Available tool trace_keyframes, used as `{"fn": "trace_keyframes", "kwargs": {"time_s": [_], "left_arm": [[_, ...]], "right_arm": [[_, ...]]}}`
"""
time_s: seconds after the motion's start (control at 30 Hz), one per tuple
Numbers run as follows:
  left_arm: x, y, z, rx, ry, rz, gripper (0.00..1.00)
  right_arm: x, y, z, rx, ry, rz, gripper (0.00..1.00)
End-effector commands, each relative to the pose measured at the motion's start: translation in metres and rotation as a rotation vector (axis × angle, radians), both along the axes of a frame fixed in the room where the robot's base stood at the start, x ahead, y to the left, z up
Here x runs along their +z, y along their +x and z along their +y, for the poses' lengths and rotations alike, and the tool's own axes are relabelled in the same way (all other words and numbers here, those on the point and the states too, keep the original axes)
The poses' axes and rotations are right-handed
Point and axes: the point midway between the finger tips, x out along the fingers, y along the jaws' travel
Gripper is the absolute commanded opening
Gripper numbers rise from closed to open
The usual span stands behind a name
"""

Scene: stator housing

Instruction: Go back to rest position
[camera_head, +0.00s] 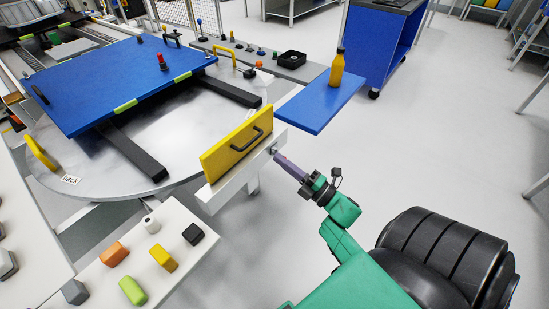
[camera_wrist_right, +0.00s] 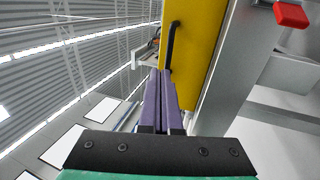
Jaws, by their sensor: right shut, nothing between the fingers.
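My right gripper (camera_head: 276,155) reaches in from the lower right in the head view, on a green arm. Its purple fingers are shut with nothing between them. The fingertips are close to the end of a white ledge (camera_head: 213,199) that carries a yellow panel (camera_head: 225,153) with a black handle (camera_head: 250,139). In the right wrist view the shut fingers (camera_wrist_right: 164,75) point toward the yellow panel (camera_wrist_right: 194,35); whether they touch it cannot be told. My left gripper is not in view.
A blue plate (camera_head: 110,80) lies on a round metal turntable (camera_head: 95,180). A yellow bottle (camera_head: 337,68) stands on a blue shelf (camera_head: 310,108). A white table (camera_head: 205,250) at lower left holds several coloured blocks. The floor at right is open before a blue cabinet (camera_head: 375,45).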

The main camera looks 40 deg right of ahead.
Motion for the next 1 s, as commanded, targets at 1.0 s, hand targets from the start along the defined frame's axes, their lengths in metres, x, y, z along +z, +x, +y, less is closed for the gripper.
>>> {"fn": "trace_keyframes", "kwargs": {"time_s": [1.0], "left_arm": [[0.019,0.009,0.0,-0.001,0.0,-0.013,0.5]], "right_arm": [[-0.239,-0.077,-0.023,-0.303,0.649,0.751,0.0]]}}
